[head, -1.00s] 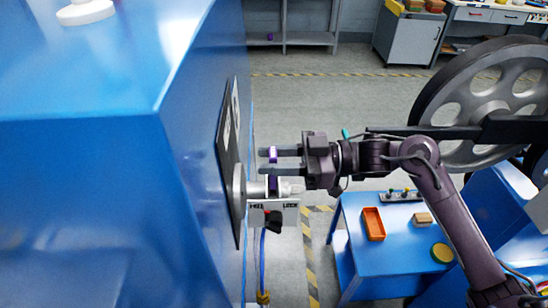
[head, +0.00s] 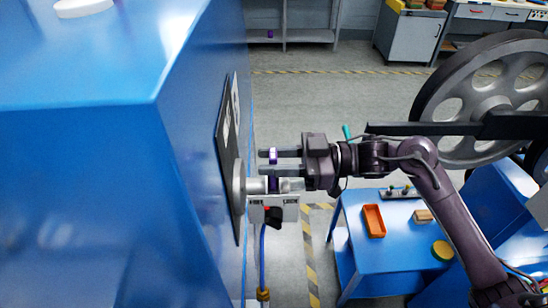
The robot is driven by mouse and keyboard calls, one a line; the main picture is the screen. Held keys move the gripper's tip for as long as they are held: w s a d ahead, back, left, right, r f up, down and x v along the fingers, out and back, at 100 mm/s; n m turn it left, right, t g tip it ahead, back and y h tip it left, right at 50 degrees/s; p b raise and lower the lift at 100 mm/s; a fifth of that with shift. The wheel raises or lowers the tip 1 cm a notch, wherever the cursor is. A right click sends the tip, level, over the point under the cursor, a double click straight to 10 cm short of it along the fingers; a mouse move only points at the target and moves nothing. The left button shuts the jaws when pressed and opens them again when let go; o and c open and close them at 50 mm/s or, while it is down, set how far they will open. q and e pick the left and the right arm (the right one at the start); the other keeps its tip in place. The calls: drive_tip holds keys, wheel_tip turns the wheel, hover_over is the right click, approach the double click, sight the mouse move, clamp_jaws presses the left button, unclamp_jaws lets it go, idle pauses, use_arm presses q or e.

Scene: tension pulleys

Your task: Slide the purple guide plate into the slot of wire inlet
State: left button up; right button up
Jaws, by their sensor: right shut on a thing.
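My right gripper (head: 270,162) reaches in from the right, with its two fingers pointing left toward the blue machine. It is shut on the purple guide plate (head: 273,156), which shows as a small bright purple patch at the fingertips. The wire inlet (head: 257,186) is a grey cylindrical fitting sticking out of the machine's side, just below the fingers. A darker purple piece (head: 273,184) shows at the inlet under the lower finger; I cannot tell whether it is part of the held plate. The slot is hidden. My left gripper is not in view.
The blue machine (head: 80,150) fills the left. A labelled bracket with a black and red lever (head: 273,216) hangs below the inlet. A blue table (head: 365,265) holds an orange tray (head: 374,221). A large grey wheel (head: 485,95) stands at right.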

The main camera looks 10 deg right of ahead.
drive_tip(key=shift+f+b, duration=0.5)
drive_tip(key=shift+f, duration=0.5)
drive_tip(key=shift+f, duration=0.2)
idle(0.5)
drive_tip(key=shift+f+b, duration=0.5)
drive_tip(key=shift+f, duration=0.35)
drive_tip(key=o, duration=1.2)
drive_tip(key=shift+c, duration=0.2)
